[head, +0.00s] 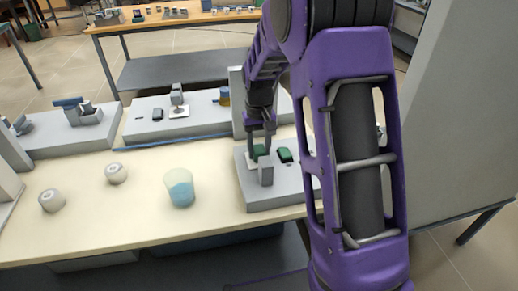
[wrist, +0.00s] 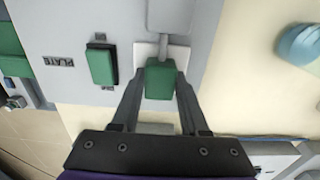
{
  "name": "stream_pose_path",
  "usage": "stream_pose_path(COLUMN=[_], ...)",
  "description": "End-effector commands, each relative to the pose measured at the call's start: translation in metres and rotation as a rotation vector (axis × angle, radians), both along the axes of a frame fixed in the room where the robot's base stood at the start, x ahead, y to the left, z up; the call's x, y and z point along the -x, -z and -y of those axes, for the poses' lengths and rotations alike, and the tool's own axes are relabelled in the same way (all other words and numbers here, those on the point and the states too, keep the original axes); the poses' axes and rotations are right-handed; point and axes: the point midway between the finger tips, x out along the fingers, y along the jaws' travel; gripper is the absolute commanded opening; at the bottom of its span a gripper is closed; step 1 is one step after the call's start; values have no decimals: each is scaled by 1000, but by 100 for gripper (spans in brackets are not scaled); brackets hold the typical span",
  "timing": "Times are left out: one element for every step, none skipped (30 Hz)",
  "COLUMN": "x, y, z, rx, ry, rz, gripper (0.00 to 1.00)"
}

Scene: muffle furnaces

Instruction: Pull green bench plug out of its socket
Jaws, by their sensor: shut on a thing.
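In the wrist view the green bench plug (wrist: 160,80) sits between the two fingers of my gripper (wrist: 158,92). The fingers are shut on its sides. A pale square plate and a grey stem show just beyond the plug; whether the plug is fully seated in its socket cannot be told. In the head view my gripper (head: 262,142) points down at the green plug (head: 260,152) on the grey panel (head: 290,198), and my arm covers part of the panel.
A green rocker switch (wrist: 102,65) sits beside the plug, near a "PLATE" label. A beaker with blue liquid (head: 179,188) and two small round pots (head: 116,173) stand on the bench to the left. Grey units with fittings (head: 160,122) line the back edge.

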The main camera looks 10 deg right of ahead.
Motion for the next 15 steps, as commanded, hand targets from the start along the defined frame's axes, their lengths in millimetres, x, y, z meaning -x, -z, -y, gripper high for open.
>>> stream_pose_path(x=[0, 0, 0, 0, 0, -1, -1, -1, 0, 0, 0, 0, 0, 0, 0], y=[-1, -2, -5, -8, -11, -16, -21, -25, -31, -35, -38, -40, -41, -41, -41], z=[0, 0, 0, 0, 0, 0, 0, 0, 0, 0, 0, 0, 0, 0, 0], rx=[0, 0, 0, 0, 0, 0, 0, 0, 0, 0, 0, 0, 0, 0, 0], ry=[0, 0, 0, 0, 0, 0, 0, 0, 0, 0, 0, 0, 0, 0, 0], rz=[1, 1, 1, 2, 2, 2, 2, 2, 2, 1, 1, 1, 0, 0, 0], gripper=[0, 0, 0, 0, 0, 0, 0, 0, 0, 0, 0, 0, 0, 0, 0])
